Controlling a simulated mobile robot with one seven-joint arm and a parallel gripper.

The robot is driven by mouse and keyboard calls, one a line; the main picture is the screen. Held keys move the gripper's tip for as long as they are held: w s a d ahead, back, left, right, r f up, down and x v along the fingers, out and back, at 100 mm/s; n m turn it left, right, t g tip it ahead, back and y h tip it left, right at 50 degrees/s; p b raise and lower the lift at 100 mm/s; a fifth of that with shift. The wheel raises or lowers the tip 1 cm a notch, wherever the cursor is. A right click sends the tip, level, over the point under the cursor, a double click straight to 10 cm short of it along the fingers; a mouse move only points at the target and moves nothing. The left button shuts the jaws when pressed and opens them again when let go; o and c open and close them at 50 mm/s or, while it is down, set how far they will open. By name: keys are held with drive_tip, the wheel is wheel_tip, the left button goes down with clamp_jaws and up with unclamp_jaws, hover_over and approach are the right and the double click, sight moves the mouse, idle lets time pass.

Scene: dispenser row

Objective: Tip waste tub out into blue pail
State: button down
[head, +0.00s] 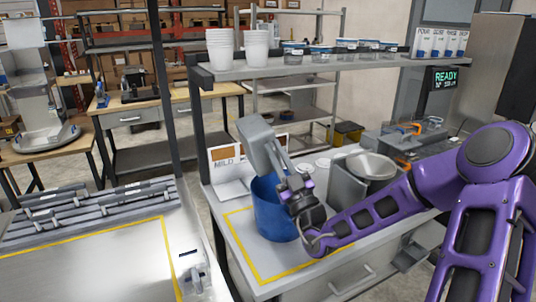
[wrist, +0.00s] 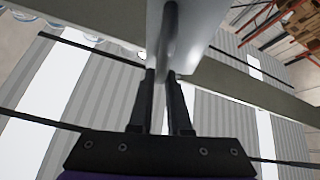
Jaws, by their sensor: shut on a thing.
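The waste tub (head: 260,142) is a grey container, held tilted above the blue pail (head: 272,212) in the head view. My gripper (head: 287,176) is shut on the tub's handle, on the tub's right side, over the pail's rim. In the wrist view my gripper (wrist: 161,80) has both fingers closed around the handle of the tub (wrist: 185,25). The pail stands upright on the bench inside a yellow outline. The tub's mouth and the inside of the pail are hidden, so I cannot see any contents.
A shelf (head: 330,64) above the bench carries white cups (head: 224,48) and several lidded jars (head: 320,53). A metal funnel or bowl (head: 371,166) stands to the pail's right. A sign (head: 228,156) stands behind the tub. An upright post (head: 161,90) is at left.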

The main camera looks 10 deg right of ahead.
drive_tip(key=shift+w+d+m+t+h, duration=0.25)
drive_tip(key=shift+d+m+h, duration=0.5)
drive_tip(key=shift+m+h, duration=0.85)
drive_tip(key=shift+w+d+m+t+h, duration=0.1)
drive_tip(key=shift+d+m+t+h, duration=0.2)
drive_tip(key=shift+d+m+h, duration=1.15)
drive_tip(key=shift+w+m+t+h, duration=0.25)
drive_tip(key=shift+m+h, duration=0.7)
drive_tip(key=shift+m, duration=1.4)
drive_tip(key=shift+s, duration=0.15)
